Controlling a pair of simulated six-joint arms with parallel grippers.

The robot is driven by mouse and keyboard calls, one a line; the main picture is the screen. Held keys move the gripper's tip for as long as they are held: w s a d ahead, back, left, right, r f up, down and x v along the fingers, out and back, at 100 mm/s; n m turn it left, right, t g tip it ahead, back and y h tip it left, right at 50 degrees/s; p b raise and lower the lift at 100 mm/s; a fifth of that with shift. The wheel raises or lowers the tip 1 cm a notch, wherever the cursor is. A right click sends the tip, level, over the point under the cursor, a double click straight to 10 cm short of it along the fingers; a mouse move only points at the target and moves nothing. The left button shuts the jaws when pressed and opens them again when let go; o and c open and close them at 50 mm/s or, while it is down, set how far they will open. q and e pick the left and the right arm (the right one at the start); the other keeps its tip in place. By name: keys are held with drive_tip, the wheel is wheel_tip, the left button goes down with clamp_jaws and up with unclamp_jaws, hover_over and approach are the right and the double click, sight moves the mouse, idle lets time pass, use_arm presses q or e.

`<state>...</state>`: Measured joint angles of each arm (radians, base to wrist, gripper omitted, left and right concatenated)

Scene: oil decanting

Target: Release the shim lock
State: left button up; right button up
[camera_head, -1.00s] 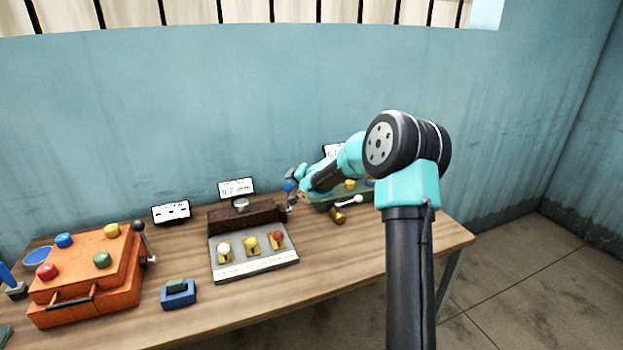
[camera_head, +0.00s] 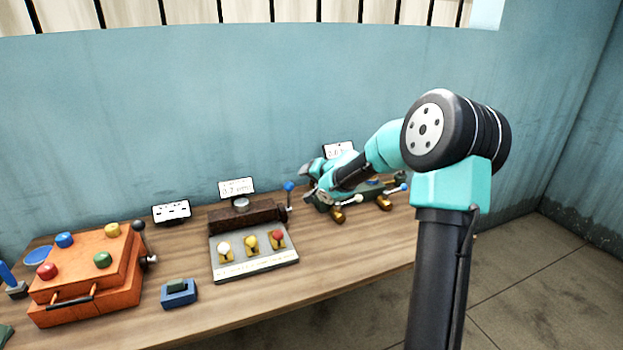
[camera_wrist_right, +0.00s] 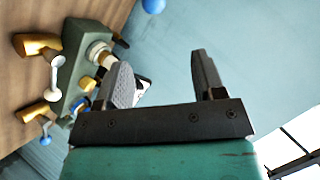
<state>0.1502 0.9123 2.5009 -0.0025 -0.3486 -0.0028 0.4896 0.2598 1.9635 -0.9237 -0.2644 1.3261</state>
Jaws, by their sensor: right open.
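I cannot tell by look which part is the shim lock. A brown block with a round gauge (camera_head: 241,215) stands behind a grey panel (camera_head: 254,262) with white, yellow and red knobs. A lever with a blue ball knob (camera_head: 289,187) rises at the block's right end; a blue ball (camera_wrist_right: 153,6) shows at the top edge of the right wrist view. My right gripper (camera_head: 310,178) is just right of the blue knob and apart from it. In the wrist view its fingers (camera_wrist_right: 165,80) are spread with nothing between them. My left gripper is out of view.
A green box with brass taps (camera_head: 384,203) is close beneath my right gripper; it fills the left of the wrist view (camera_wrist_right: 75,65). An orange case (camera_head: 85,280) and a blue block (camera_head: 178,293) stand to the left. The front of the table is clear.

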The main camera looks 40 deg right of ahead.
drive_tip(key=shift+s+a+f+m, duration=0.15)
drive_tip(key=shift+a+f+m, duration=0.15)
drive_tip(key=shift+m, duration=0.1)
drive_tip(key=shift+c, duration=1.4)
drive_tip(key=s+f+m, duration=0.1)
drive_tip(key=m, duration=0.1)
drive_tip(key=s+a+f+m+t, duration=0.1)
drive_tip(key=s+m, duration=0.1)
drive_tip(key=s+a+f+m+t+h, duration=0.1)
drive_tip(key=f+m, duration=0.1)
drive_tip(key=shift+s+a+m, duration=0.15)
drive_tip(key=shift+a+m, duration=0.05)
drive_tip(key=shift+m, duration=0.2)
drive_tip(key=c, duration=0.8)
drive_tip(key=shift+s+f+m+h, duration=0.3)
drive_tip(key=shift+s+m+h, duration=0.2)
drive_tip(key=shift+m, duration=0.1)
clamp_jaws()
drive_tip(key=shift+w, duration=0.1)
